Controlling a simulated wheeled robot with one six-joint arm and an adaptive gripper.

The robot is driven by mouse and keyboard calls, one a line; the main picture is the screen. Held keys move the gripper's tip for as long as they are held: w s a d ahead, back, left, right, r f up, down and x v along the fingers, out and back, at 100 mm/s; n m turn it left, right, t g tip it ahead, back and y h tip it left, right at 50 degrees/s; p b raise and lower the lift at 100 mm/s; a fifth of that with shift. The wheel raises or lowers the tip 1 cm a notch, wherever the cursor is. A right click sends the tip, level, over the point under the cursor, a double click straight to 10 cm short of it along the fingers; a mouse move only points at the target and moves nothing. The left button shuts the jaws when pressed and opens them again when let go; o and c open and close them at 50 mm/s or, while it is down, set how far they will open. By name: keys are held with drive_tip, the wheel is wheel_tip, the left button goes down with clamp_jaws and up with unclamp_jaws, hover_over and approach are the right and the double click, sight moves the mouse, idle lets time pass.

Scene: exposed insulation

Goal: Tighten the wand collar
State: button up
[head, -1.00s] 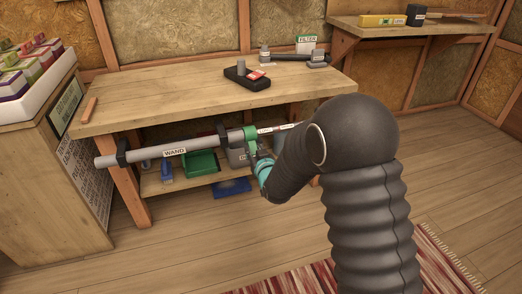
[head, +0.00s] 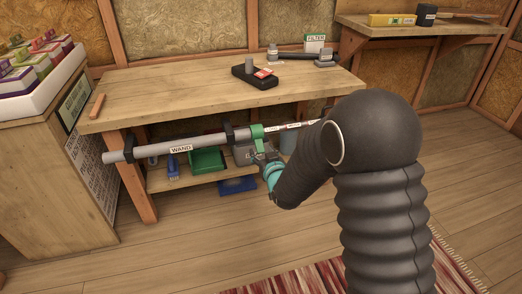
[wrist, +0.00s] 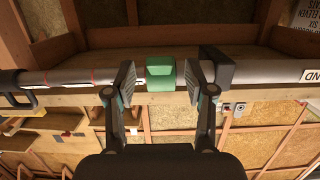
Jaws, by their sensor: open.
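The wand (head: 180,149) is a long grey tube with a white WAND label, held level in black clips along the front of the workbench. The green collar (head: 257,133) sits around it, right of the second clip; it also shows mid-picture in the wrist view (wrist: 161,73). My gripper (wrist: 160,82) is open, one finger on each side of the collar along the wand. A small gap shows between each finger and the collar. In the head view my gripper (head: 259,148) is at the collar, partly hidden. A thinner tube with red marks (wrist: 85,76) continues beyond the collar.
The workbench (head: 170,95) carries a black device (head: 255,76) and small items. The shelf below holds a green tray (head: 207,160) and a blue item (head: 173,167). A black clip (wrist: 216,67) is close beside one finger. Open floor lies in front.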

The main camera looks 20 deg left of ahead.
drive_tip(key=v, duration=0.9)
drive_tip(key=shift+s, duration=0.15)
drive_tip(key=shift+d, duration=0.1)
